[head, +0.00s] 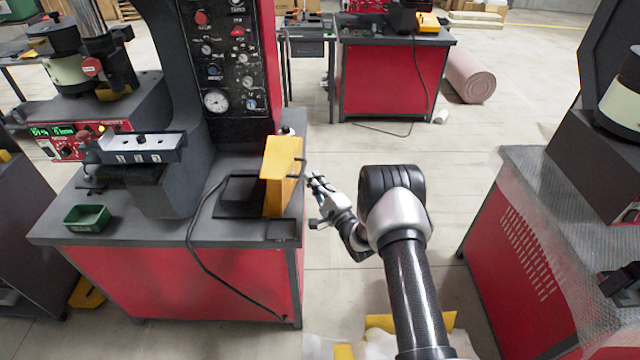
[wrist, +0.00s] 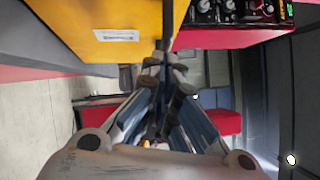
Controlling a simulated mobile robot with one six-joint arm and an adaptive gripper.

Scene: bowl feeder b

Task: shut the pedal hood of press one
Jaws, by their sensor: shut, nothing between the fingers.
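The yellow pedal hood (head: 281,176) stands upright on the grey bench top of the press (head: 215,90), near its right edge. A flat black pedal base (head: 238,192) lies just left of it. My gripper (head: 314,182) is right of the hood, close to its right side, with its fingers shut and nothing between them. In the wrist view the hood (wrist: 100,25) fills the upper left, with a white label on it. The fingertips (wrist: 163,62) are at its edge; I cannot tell whether they touch it.
A black cable (head: 195,245) runs from the pedal over the bench front. A green tray (head: 87,218) sits at the bench's front left. Another red bench (head: 545,240) stands at the right. The floor between the benches is open, with yellow pieces (head: 380,322) low in front.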

